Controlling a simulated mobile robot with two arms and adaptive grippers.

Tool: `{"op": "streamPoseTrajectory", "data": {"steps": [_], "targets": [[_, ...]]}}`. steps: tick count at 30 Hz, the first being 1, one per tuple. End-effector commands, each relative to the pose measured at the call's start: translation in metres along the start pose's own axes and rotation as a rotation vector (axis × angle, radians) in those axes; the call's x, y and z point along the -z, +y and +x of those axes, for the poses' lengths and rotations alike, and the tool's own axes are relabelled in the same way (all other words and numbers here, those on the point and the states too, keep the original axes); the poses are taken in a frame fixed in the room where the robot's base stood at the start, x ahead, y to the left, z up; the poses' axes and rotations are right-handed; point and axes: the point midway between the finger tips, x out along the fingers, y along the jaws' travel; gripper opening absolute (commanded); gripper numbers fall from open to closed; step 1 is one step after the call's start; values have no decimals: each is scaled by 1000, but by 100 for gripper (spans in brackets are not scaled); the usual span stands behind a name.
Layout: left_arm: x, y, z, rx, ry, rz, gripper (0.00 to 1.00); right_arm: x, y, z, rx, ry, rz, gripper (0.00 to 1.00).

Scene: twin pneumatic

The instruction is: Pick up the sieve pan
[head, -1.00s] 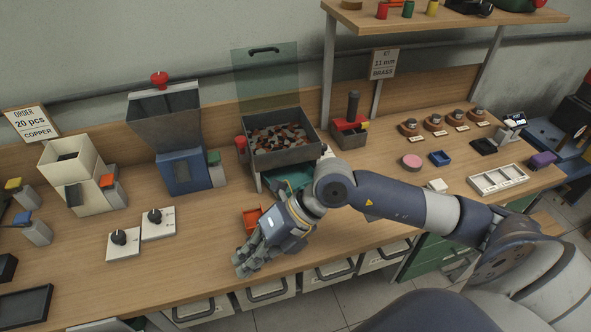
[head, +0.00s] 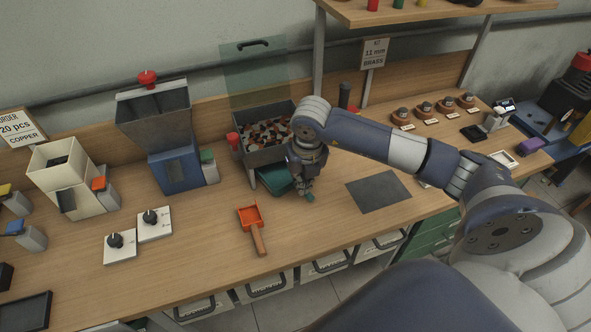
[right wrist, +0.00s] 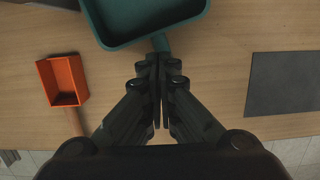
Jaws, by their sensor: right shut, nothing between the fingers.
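The sieve pan, a teal tray (head: 272,179) with a short handle, sits on the bench under the front of the dark metal box (head: 262,152) of small pieces. In the right wrist view the sieve pan (right wrist: 145,37) is at the top, its handle pointing towards the fingers. My right gripper (head: 304,193) points down over the handle, whose teal tip shows just past the fingers. In the right wrist view my right gripper (right wrist: 158,62) has its fingers together with nothing seen between them. The fingers hide part of the handle. My left gripper is not in view.
An orange scoop (head: 250,215) with a wooden handle lies left of the gripper. A flat grey mat (head: 378,191) lies to the right. A blue-based hopper (head: 178,170) stands at left. The bench front between scoop and mat is clear.

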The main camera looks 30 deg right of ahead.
Motion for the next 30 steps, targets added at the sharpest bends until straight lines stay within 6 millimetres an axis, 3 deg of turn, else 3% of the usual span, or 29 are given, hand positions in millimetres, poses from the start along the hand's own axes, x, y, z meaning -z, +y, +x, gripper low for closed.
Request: {"op": "streamPoseTrajectory", "data": {"steps": [9,13,15,30], "targets": [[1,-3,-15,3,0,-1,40,-46,1,6,-2,1,0,0],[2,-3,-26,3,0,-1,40,-41,0,14,0,3,-2,0],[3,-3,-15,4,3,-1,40,-41,0,23,0,0,-2,0],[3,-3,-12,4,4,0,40,-39,1,26,-1,4,-3,0]]}}
